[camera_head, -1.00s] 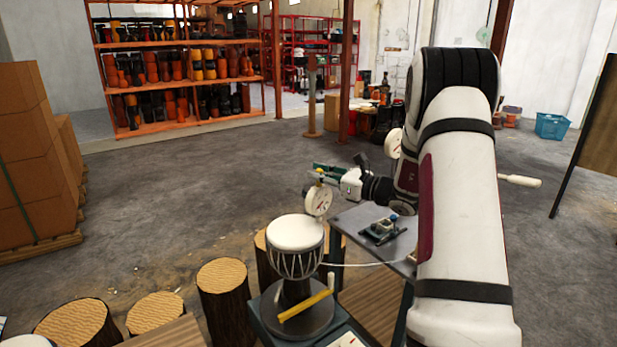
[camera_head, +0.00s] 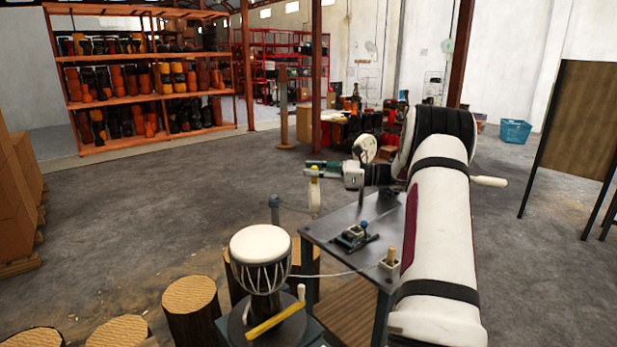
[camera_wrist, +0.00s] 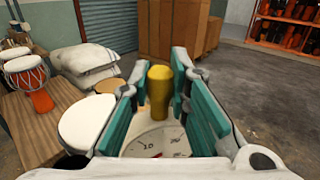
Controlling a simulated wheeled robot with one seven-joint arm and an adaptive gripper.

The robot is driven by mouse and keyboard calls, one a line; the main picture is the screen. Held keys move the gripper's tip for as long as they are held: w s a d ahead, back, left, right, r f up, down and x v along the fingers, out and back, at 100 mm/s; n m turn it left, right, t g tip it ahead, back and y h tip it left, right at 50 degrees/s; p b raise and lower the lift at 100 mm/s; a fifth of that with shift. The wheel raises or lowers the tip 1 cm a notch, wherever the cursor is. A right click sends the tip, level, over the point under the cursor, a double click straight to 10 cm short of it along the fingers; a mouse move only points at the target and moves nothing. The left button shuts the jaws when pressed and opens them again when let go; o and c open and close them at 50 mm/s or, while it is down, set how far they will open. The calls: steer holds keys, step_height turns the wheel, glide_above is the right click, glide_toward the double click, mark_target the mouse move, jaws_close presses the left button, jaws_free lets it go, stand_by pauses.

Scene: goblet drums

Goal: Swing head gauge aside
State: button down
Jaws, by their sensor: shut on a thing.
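The goblet drum (camera_head: 260,258) stands on a dark round turntable with its white head up. The head gauge (camera_head: 314,197) is a round white dial, now almost edge-on in the head view, to the right of the drum head and apart from it. My gripper (camera_head: 317,168) is shut on the gauge's yellow knob. In the wrist view the teal fingers of my gripper (camera_wrist: 158,108) stand on either side of the yellow knob (camera_wrist: 160,90). The dial face (camera_wrist: 150,142) shows below, partly hidden by the fingers. The white drum head (camera_wrist: 86,122) is left of the fingers.
A grey post (camera_head: 275,207) stands behind the drum. A grey side table (camera_head: 325,229) with a small tool lies right of it, under my arm. A yellow bar (camera_head: 274,319) lies on the turntable. Log stools (camera_head: 190,300) stand to the left. Open floor lies behind.

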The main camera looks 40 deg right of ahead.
steer(key=shift+w+d, duration=0.25)
steer(key=shift+d, duration=0.35)
steer(key=shift+r, duration=0.1)
steer(key=c, duration=1.5)
jaws_free()
steer(key=v, duration=1.2)
